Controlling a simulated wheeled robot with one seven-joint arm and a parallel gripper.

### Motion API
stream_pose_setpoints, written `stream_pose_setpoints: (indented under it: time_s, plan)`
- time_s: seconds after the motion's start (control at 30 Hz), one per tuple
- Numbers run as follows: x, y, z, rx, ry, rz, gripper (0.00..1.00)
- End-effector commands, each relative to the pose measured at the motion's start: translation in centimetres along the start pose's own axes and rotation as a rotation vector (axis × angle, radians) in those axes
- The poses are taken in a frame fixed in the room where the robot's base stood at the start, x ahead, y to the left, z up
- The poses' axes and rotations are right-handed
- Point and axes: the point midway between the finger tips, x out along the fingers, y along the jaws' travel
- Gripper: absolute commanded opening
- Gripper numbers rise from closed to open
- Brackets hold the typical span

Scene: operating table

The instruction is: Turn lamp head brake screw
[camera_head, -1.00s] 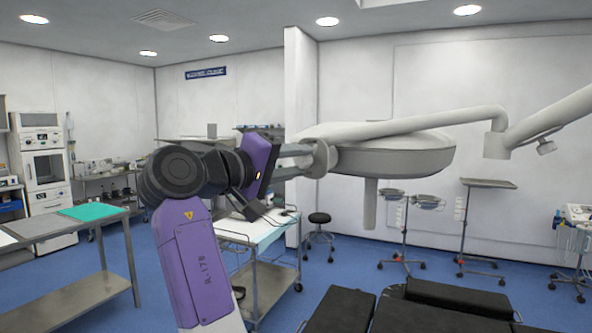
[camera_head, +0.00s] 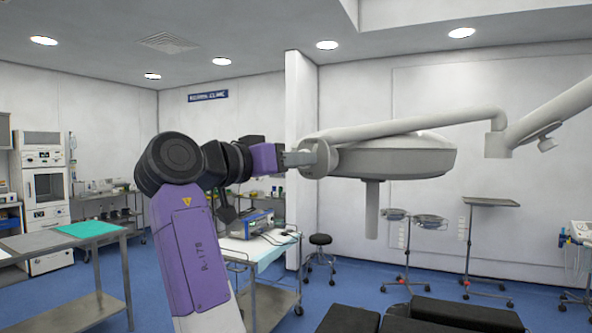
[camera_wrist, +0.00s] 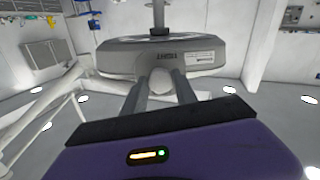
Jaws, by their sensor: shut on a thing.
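The lamp head (camera_head: 400,162) is a large pale grey disc hanging from a jointed arm, with a handle (camera_head: 372,210) below it. At its left end is the pale round brake screw (camera_head: 321,158). My gripper (camera_head: 307,158) reaches it from the left and is shut on it, its fingers now seen almost edge-on. In the wrist view my two grey fingers (camera_wrist: 160,84) lie either side of the pale, rounded screw (camera_wrist: 161,80), in front of the lamp head (camera_wrist: 166,58). The fingertips partly hide the screw.
The lamp's support arm (camera_head: 420,120) runs above the head to the upper right. Black padded table sections (camera_head: 430,320) lie below at the front. A steel cart (camera_head: 262,258) stands behind my arm. Open air surrounds the lamp's underside.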

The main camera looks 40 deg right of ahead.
Motion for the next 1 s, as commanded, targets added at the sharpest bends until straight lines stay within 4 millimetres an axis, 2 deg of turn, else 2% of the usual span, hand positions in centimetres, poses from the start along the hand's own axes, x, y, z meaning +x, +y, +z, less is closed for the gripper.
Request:
stream_pose_setpoints:
  time_s: [0.6,1.0]
  plan:
    - [0.07,-0.33,0.30,0.548,-0.004,0.000,0.00]
    - [0.03,-0.38,0.17,0.737,-0.004,-0.001,0.00]
